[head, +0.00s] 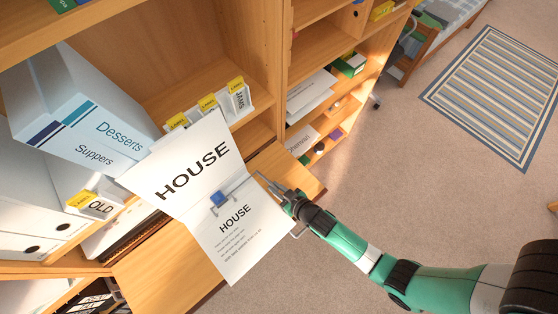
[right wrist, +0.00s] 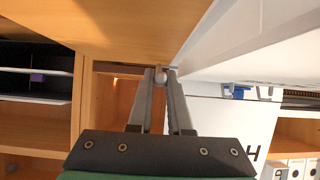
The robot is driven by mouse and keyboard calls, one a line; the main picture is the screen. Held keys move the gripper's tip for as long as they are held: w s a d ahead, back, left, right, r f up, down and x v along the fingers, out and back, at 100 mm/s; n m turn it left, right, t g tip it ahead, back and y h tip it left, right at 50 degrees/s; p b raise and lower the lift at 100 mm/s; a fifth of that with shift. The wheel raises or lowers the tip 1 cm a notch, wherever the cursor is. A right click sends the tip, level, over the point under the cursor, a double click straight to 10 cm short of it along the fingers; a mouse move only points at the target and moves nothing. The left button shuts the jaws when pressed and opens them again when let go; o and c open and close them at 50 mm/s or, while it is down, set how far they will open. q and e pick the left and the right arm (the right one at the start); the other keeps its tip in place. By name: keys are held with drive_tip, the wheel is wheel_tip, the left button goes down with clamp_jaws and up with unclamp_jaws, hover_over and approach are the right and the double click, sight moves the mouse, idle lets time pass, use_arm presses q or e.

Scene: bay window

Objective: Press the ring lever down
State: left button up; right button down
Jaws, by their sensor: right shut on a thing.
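A white ring binder (head: 190,160) lies open on the wooden shelf board, with "HOUSE" printed on both of its white faces. Its metal mechanism with a blue piece (head: 217,198) shows in the middle, and the blue piece also shows in the right wrist view (right wrist: 236,90). My right gripper (head: 265,181) is at the mechanism's right end, at the binder's edge. In the right wrist view its fingertips (right wrist: 161,78) are shut around the small grey rounded end of a metal lever (right wrist: 162,76). My left gripper is not in view.
Open shelves (head: 320,95) rise at the back. The carpeted floor (head: 450,190) at right is clear.

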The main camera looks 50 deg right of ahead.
drive_tip(key=shift+f, duration=0.1)
drive_tip(key=c, duration=0.8)
unclamp_jaws()
drive_tip(key=shift+c, duration=0.2)
drive_tip(key=p+v, duration=0.2)
drive_tip(key=v, duration=0.9)
drive_tip(key=shift+s+r, duration=0.25)
